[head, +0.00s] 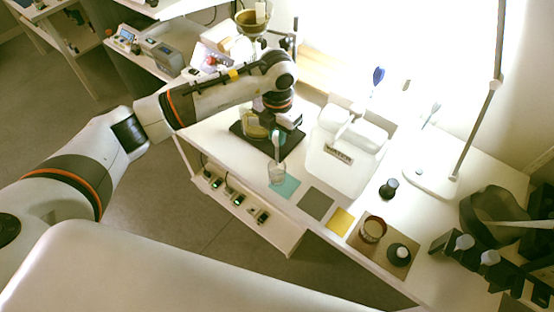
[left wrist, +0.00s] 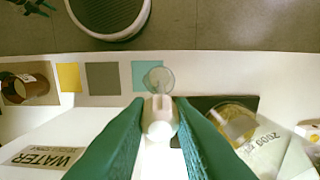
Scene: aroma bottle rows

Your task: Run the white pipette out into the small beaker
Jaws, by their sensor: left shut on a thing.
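My left gripper (head: 277,132) points down over the front edge area of the white bench. It is shut on the white pipette (left wrist: 160,120), which shows between the green fingers in the left wrist view. The small clear beaker (head: 277,174) stands on a teal square (head: 290,187) near the bench's front edge; it also shows in the left wrist view (left wrist: 158,79). The pipette's lower end appears over or at the beaker's mouth; I cannot tell how deep it is. Any liquid in it is too small to tell. My right gripper is not in view.
A white WATER container (head: 345,152) stands right of the beaker. A dark mat (head: 288,146) with a yellowish vessel (head: 253,126) lies behind. Grey (head: 316,204) and yellow (head: 341,221) squares and a brown jar (head: 373,229) lie to the right. A lamp stands farther right.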

